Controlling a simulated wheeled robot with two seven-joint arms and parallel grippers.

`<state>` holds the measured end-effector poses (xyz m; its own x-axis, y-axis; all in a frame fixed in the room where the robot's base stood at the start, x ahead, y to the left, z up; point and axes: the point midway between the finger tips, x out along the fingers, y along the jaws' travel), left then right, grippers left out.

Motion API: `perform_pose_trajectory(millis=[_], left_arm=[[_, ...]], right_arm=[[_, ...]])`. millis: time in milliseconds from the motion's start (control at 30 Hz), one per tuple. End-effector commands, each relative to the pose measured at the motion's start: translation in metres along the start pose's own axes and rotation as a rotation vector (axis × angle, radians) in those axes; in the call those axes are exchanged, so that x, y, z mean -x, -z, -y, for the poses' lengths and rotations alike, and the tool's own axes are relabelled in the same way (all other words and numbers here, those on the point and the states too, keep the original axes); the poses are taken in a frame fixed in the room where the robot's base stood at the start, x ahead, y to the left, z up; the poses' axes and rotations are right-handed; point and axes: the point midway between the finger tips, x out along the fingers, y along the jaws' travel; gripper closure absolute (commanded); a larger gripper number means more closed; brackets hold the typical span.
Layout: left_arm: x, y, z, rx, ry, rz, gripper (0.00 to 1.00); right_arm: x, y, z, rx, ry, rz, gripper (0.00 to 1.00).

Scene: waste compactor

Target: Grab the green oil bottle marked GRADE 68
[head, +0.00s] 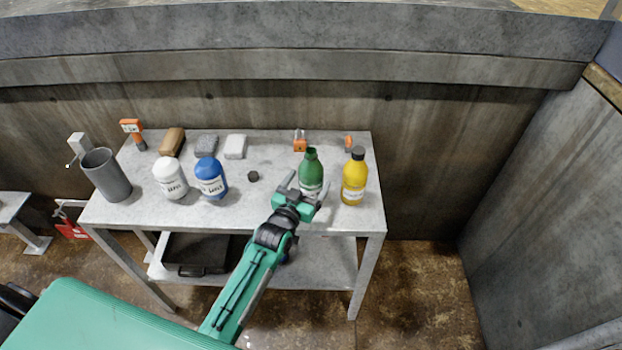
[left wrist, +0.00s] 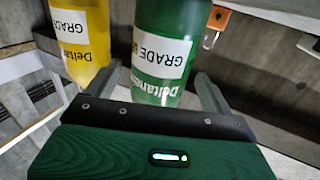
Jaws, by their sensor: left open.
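The green oil bottle (head: 311,167) stands upright and uncapped on the grey table, right of the middle. In the left wrist view the green bottle (left wrist: 162,50) carries a white label reading GRADE 68, seen upside down. My left gripper (head: 303,184) is open at the bottle's near side. In the left wrist view its two fingers (left wrist: 153,90) lie on either side of the bottle, with gaps visible. The bottle's lower part is partly hidden by the gripper. My right gripper is not in view.
A yellow bottle (head: 354,180) with a black cap stands close to the right of the green one. A loose black cap (head: 253,176), a blue bottle (head: 211,178) and a white bottle (head: 170,177) are to the left. Orange padlocks (head: 300,144) lie behind. The table (head: 240,204) has a lower shelf.

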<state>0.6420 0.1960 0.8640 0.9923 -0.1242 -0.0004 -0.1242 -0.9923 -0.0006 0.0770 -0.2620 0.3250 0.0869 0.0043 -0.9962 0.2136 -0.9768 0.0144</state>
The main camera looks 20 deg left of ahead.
Motion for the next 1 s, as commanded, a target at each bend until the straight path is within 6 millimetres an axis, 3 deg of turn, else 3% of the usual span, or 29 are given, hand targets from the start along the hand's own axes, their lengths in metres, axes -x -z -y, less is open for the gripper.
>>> perform_pose_trajectory(millis=[167, 400, 500, 1000], left_arm=[[0.0, -0.0003, -0.0002, 0.0, 0.0, 0.0, 0.15], [0.0002, -0.0002, -0.0002, 0.0, 0.0, 0.0, 0.6], [-0.0001, 0.0012, -0.0002, 0.0, 0.0, -0.003, 0.75], [-0.0003, 0.0075, -0.0002, 0.0, 0.0, -0.005, 0.75]], right_arm=[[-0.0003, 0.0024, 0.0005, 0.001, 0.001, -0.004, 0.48], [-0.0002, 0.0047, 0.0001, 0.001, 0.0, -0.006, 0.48], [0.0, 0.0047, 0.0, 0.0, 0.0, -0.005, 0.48], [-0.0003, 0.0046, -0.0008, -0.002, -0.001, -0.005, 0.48]])
